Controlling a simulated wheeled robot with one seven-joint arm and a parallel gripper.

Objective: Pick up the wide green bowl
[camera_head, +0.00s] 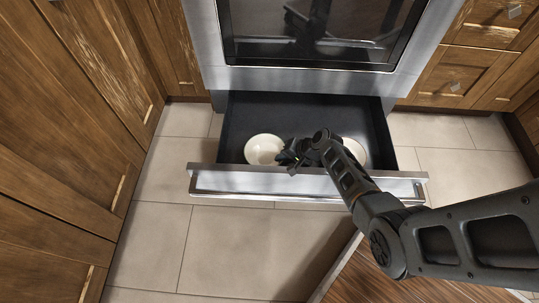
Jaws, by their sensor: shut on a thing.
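The drawer (235,118) under the oven is open, with two bowls in it. The left bowl (262,149) looks pale cream, with perhaps a faint green tint. It sits upright in the drawer's front left part. The other pale bowl (356,150) is to the right, partly hidden behind my arm. I cannot clearly tell which is the wide green one. My gripper (285,157) reaches down into the drawer, at the right rim of the left bowl. It is shut on that rim; the fingertips are small and dark here.
The drawer's metal front (250,183) with its handle stands between me and the bowls. The oven door (305,75) is above and behind. Wooden cabinets (70,110) stand at the left, and more drawers (455,80) at the right. The tiled floor (235,245) in front is clear.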

